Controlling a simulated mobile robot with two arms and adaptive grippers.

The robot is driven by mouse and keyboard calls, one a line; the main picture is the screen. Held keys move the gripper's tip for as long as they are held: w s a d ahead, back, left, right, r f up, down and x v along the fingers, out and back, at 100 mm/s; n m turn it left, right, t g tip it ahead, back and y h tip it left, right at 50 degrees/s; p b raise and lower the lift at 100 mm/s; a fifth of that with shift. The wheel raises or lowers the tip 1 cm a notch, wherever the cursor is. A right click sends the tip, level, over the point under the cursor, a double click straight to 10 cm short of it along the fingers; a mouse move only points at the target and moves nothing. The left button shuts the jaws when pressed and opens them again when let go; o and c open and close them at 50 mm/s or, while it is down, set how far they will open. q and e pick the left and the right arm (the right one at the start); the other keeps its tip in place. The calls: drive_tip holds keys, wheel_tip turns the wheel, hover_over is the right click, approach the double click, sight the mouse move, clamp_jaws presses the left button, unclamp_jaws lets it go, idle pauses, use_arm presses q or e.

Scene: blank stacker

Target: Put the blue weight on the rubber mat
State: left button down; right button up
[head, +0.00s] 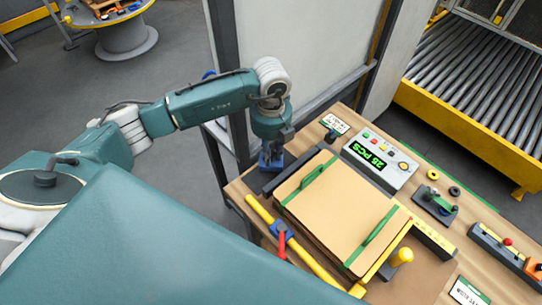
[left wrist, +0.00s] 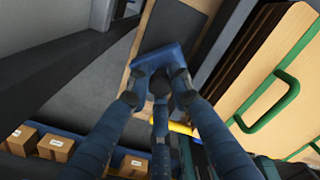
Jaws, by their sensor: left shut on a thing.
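My left gripper (head: 271,152) is at the left back corner of the wooden bench, pointing down. It is shut on the blue weight (head: 268,164), which shows small and partly covered below the fingers. In the left wrist view the blue weight (left wrist: 157,57) sits between the fingertips of the left gripper (left wrist: 158,88). A dark grey flat rectangle (left wrist: 177,24), which looks like the rubber mat, lies on the wood just beyond the weight. I cannot tell whether the weight touches the bench. My right gripper is not in view.
A stack of tan sheets (head: 340,210) with green handles lies right of the gripper, behind a dark rail (head: 290,176). A counter box (head: 380,160) reads 25 PCS. A yellow bar (head: 300,250) runs along the front. A dark post (head: 228,80) stands behind the arm.

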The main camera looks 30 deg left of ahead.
use_arm(q)
wheel_tip(320, 180, down, 2)
drive_tip(key=shift+f, duration=0.15)
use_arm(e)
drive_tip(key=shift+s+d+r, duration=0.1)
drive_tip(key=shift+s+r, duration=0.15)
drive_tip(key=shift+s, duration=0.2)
use_arm(q)
drive_tip(key=shift+f, duration=0.15)
drive_tip(key=c, duration=1.6)
unclamp_jaws()
drive_tip(key=shift+o, duration=0.2)
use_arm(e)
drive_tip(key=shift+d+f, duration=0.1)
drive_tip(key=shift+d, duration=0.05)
